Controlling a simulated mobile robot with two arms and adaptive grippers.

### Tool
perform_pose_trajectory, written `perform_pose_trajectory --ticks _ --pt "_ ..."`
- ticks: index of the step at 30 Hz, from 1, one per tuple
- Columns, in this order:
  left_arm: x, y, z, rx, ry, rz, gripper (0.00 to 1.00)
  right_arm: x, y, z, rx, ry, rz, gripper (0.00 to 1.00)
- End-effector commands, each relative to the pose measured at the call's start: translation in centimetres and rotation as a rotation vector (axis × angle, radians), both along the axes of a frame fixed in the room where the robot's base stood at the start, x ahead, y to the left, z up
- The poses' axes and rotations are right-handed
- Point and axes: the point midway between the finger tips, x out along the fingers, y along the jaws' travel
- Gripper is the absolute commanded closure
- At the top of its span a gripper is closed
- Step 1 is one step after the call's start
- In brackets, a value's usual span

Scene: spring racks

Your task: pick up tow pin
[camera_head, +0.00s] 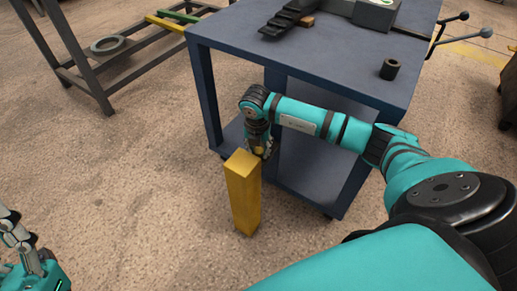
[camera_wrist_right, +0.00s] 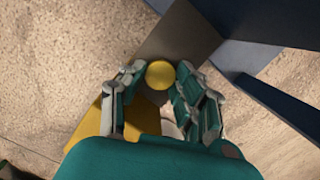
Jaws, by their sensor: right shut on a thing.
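The tow pin appears to be the thing with the round yellow end (camera_wrist_right: 160,74) between my right fingers in the right wrist view. The rest of it is hidden by the fingers and my wrist. My right gripper (camera_wrist_right: 153,92) is shut on it. In the head view this gripper (camera_head: 262,146) points down just behind the top of a yellow post, and the pin cannot be made out there. Part of my left gripper (camera_head: 22,238) shows at the lower left edge; its fingertips are not clear enough to tell its state.
The upright yellow post (camera_head: 243,193) stands on the floor close to my right gripper. A dark blue table (camera_head: 320,62) is right behind it, carrying a black ring (camera_head: 390,69) and dark parts. A metal rack (camera_head: 75,72) stands at the upper left. The floor between is clear.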

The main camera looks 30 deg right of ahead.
Motion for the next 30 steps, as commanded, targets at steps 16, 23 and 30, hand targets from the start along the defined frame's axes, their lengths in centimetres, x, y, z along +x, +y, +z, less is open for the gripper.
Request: perform_pose_trajectory --ticks 16,23,30 --pt "6.9 -1.1 -4.7 0.142 0.471 0.026 0.60 0.1 0.0 6.1 0.001 -0.005 0.001 1.00" --pt "9.1 -1.1 -8.4 0.213 0.721 0.039 0.60 0.1 0.0 9.5 0.000 -0.004 -0.001 1.00" --pt "10.1 -0.6 -13.5 0.290 1.009 0.053 0.60 0.1 0.0 13.5 0.000 -0.004 0.000 1.00"
